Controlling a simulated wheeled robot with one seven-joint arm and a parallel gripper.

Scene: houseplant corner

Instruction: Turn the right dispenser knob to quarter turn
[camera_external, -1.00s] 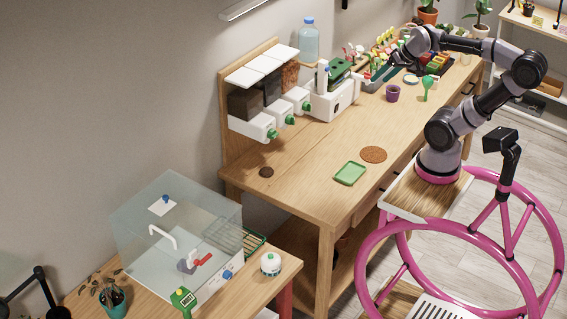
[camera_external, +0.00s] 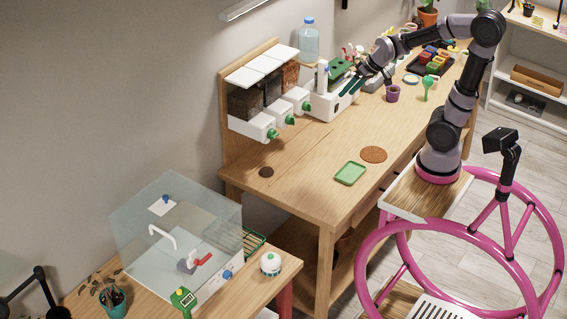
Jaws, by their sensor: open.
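Three wall dispensers with white lids and white chutes stand at the back left of the bench. Each chute has a green knob at its front. The right dispenser (camera_external: 297,95) has a reddish-brown fill, and its green knob (camera_external: 306,106) faces the bench front. The middle knob (camera_external: 289,120) and the left knob (camera_external: 272,134) are alike. The angle of the right knob is too small to read. My gripper (camera_external: 348,86) is open and empty, with dark teal fingers, to the right of the right knob and apart from it, by the white box.
A white box (camera_external: 322,104) with a green top stands right of the dispensers. A purple pot (camera_external: 392,94) and a green scoop (camera_external: 428,82) stand farther right. A green tray (camera_external: 350,173) and a brown mat (camera_external: 373,154) lie on the bench. The bench in front of the dispensers is mostly clear.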

